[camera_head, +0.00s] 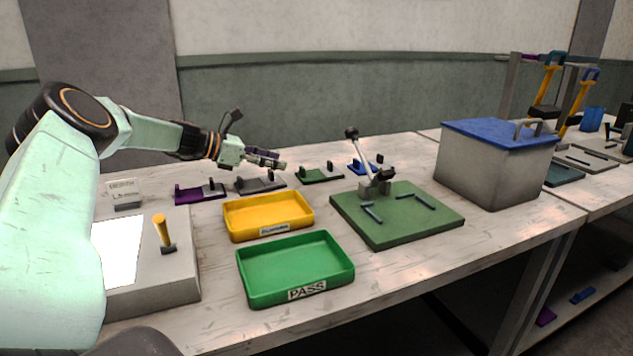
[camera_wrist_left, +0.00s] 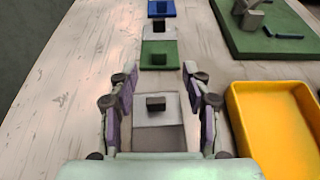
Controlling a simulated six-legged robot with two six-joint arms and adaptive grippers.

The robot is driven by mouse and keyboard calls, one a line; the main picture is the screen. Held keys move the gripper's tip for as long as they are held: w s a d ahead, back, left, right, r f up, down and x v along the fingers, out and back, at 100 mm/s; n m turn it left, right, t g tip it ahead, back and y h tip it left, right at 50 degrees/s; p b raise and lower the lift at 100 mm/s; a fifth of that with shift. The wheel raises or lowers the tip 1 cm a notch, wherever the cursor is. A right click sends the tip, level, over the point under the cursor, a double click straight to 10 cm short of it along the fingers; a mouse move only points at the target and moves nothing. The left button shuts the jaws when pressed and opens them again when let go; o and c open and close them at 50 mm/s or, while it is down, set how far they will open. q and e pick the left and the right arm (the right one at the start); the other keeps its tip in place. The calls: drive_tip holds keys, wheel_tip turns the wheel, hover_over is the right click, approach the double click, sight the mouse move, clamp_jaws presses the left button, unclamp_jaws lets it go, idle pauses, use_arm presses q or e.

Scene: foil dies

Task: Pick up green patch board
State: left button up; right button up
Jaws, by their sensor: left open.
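The green patch board (camera_head: 318,177) lies flat on the table behind the trays, with a small dark block standing on it. It also shows in the left wrist view (camera_wrist_left: 160,48), beyond the fingertips. My left gripper (camera_head: 282,161) is open and empty, above the row of boards. In the left wrist view its fingers (camera_wrist_left: 157,80) are spread on either side of a grey board (camera_wrist_left: 150,138), short of the green one. The grey board also shows in the head view (camera_head: 262,185). My right gripper is in neither view.
A purple board (camera_head: 190,196) and a blue board (camera_head: 356,169) lie in the same row. In front are a yellow tray (camera_head: 232,228) and a green PASS tray (camera_head: 248,296). A lever fixture on a green base (camera_head: 400,228) and a blue-lidded box (camera_head: 480,178) stand right.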

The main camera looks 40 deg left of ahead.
sight(300, 169)
use_arm(q)
drive_tip(key=b+x, duration=0.1)
drive_tip(key=x, duration=0.3)
drive_tip(key=shift+f+b, duration=0.35)
drive_tip(key=shift+f, duration=0.05)
drive_tip(key=shift+w+d+f+b, duration=0.1)
drive_tip(key=shift+w+f+b, duration=0.1)
drive_tip(key=shift+b, duration=0.15)
drive_tip(key=shift+b+x, duration=0.4)
drive_tip(key=shift+x, duration=0.45)
drive_tip(key=shift+w+d+f, duration=0.1)
drive_tip(key=shift+w+d, duration=0.05)
drive_tip(key=shift+w, duration=0.35)
drive_tip(key=shift+s, duration=0.25)
drive_tip(key=shift+c, duration=0.2)
drive_tip(key=shift+s+r, duration=0.1)
drive_tip(key=shift+r, duration=0.15)
drive_tip(key=shift+c, duration=0.8)
drive_tip(key=shift+w+f, duration=0.2)
drive_tip(key=shift+w, duration=0.1)
drive_tip(key=c, duration=0.5)
drive_tip(key=shift+s+r, duration=0.15)
drive_tip(key=shift+s, duration=0.05)
clamp_jaws()
drive_tip(key=shift+w, duration=0.1)
